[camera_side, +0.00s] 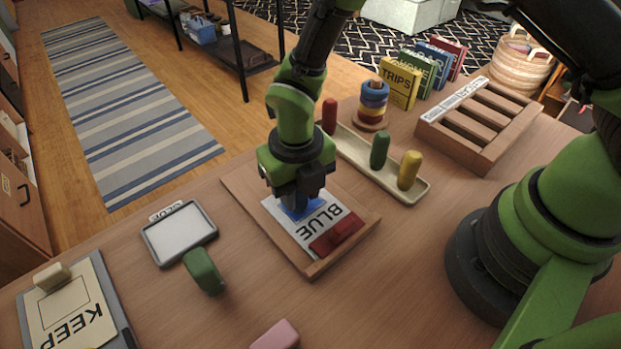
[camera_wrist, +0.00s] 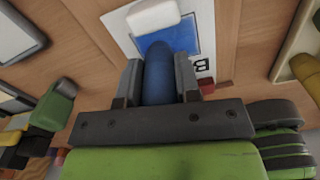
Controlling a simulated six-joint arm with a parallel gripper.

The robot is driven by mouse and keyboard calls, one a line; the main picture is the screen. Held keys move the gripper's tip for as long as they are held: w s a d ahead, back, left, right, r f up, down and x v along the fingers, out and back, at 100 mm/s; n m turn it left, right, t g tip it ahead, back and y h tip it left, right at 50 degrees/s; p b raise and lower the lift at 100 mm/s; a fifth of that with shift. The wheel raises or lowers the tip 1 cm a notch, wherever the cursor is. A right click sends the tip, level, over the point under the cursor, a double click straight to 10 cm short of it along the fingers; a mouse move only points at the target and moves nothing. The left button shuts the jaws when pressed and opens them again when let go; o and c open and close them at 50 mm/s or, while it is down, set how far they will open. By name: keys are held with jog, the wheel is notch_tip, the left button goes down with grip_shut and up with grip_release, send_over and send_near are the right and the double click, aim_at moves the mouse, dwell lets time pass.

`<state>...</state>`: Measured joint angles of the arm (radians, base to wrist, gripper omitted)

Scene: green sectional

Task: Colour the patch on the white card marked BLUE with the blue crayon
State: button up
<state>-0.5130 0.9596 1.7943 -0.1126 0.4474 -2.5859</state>
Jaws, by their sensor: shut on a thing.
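The white card (camera_side: 322,218) marked BLUE lies on a wooden board (camera_side: 262,213). It also shows in the wrist view (camera_wrist: 119,28), with a blue patch (camera_wrist: 183,34) inside a thin outline. In the side view, blue shows on the card below the jaws. My gripper (camera_side: 298,203) points down over the card's left part. In the wrist view its jaws are shut on the blue crayon (camera_wrist: 158,80). The crayon's far end lies over the patch; whether it touches cannot be told. A pale rounded piece (camera_wrist: 152,16) is beside the patch's upper edge.
A dark red block (camera_side: 337,235) lies at the card's lower right. A tray (camera_side: 352,150) behind holds red (camera_side: 329,116), green (camera_side: 380,151) and yellow (camera_side: 410,170) crayons. A green block (camera_side: 204,271) and framed white panel (camera_side: 179,232) are left.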

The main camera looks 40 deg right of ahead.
jog(key=a, duration=0.3)
jog(key=shift+a, duration=0.15)
jog(key=shift+d, duration=3.85)
jog(key=shift+d+r, duration=0.15)
jog(key=shift+r, duration=0.4)
jog(key=shift+d+r, duration=0.15)
jog(key=shift+r, duration=3.3)
